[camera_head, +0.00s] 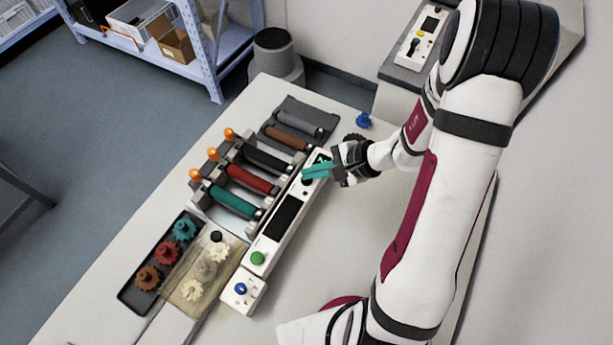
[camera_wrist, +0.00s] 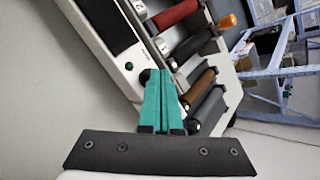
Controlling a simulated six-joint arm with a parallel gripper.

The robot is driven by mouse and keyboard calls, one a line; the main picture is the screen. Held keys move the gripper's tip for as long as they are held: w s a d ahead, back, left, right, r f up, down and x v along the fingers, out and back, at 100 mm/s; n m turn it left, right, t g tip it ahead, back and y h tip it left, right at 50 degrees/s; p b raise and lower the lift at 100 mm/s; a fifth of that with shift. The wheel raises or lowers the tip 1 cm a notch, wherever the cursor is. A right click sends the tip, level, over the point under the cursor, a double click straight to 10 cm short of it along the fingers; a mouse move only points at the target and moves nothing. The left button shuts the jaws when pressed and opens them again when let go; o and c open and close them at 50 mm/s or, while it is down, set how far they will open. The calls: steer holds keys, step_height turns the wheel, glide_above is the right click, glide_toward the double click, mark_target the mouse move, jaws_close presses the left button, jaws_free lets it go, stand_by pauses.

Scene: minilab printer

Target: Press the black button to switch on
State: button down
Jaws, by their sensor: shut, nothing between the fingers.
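The long white control panel (camera_head: 268,240) lies on the bench with a black screen (camera_head: 285,215). My gripper (camera_head: 306,174) has teal fingers, shut and empty, at the panel's far end. In the wrist view the closed fingertips (camera_wrist: 160,72) are over the panel's edge. A round black button (camera_wrist: 145,76) shows just left of the fingertips, partly hidden by them. I cannot tell whether they touch it. A small dark green dot (camera_wrist: 128,66) is on the panel to the button's left.
Left of the panel are rollers in teal, red (camera_head: 252,179), black, brown and grey, with orange knobs (camera_head: 212,154). A green button (camera_head: 258,258) and a blue knob (camera_head: 240,289) are at the near end. Gears sit in a black tray (camera_head: 128,297).

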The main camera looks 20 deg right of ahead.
mark_target(312, 180)
steer(key=shift+f, duration=0.3)
steer(key=shift+r, duration=0.1)
stand_by(0.4)
steer(key=shift+r, duration=0.8)
steer(key=shift+r, duration=2.5)
